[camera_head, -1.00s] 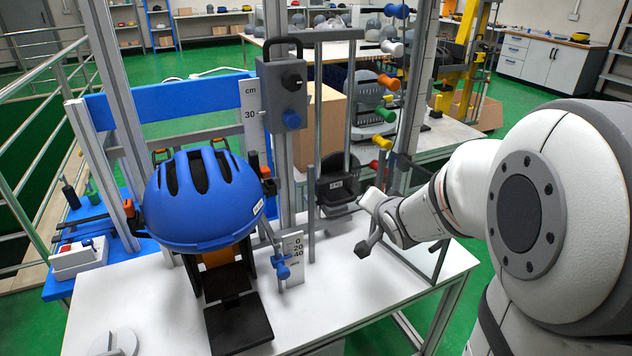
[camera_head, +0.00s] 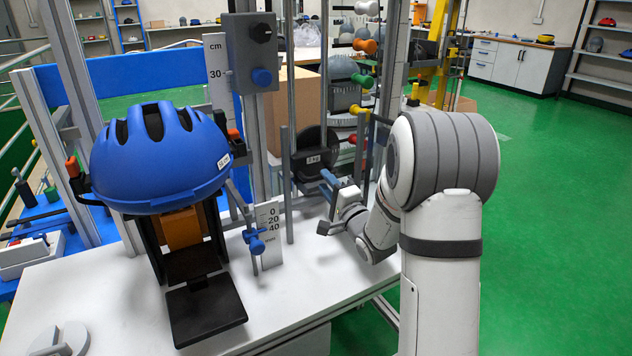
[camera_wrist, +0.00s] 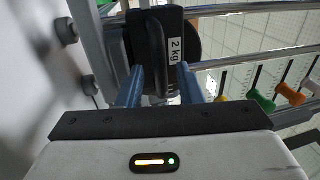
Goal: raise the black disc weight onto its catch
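The black disc weight (camera_head: 314,158), labelled 2 kg, hangs low between upright metal rods behind the white bench in the head view. The wrist view shows its black front block and handle (camera_wrist: 157,55) up close, with the 2 kg label. My gripper (camera_head: 328,186) is at the front of the weight. In the wrist view my gripper (camera_wrist: 160,78) is open, with one blue finger on each side of the handle. Gaps show between fingers and handle. A grey box with a black dial and blue knob (camera_head: 250,52) sits higher on the column; I cannot tell whether it is the catch.
A blue helmet (camera_head: 160,160) sits on a stand at the left of the white bench (camera_head: 290,300). A blue-knobbed pointer (camera_head: 256,244) stands by a small scale. Coloured pegs (camera_head: 362,82) are on a rack behind my arm. Green floor is clear at right.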

